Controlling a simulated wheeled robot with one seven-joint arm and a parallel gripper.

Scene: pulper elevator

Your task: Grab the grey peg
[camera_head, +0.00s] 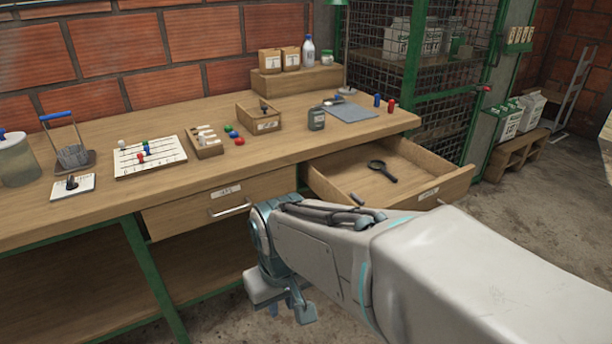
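A small grey cylinder (357,199), which looks like the grey peg, shows inside the open drawer (345,187) near its front left, just above my arm. My arm partly hides the drawer's front, so I cannot see all around the cylinder. My gripper (284,304) hangs pointing down in front of the bench, below and left of the open drawer, apart from the cylinder. Its fingers are small and partly turned away, so I cannot tell whether they are open. I see nothing held in it.
A magnifying glass (382,171) lies in the drawer. A closed drawer (215,205) is left of the open one. A mesh cage (445,115) stands right.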

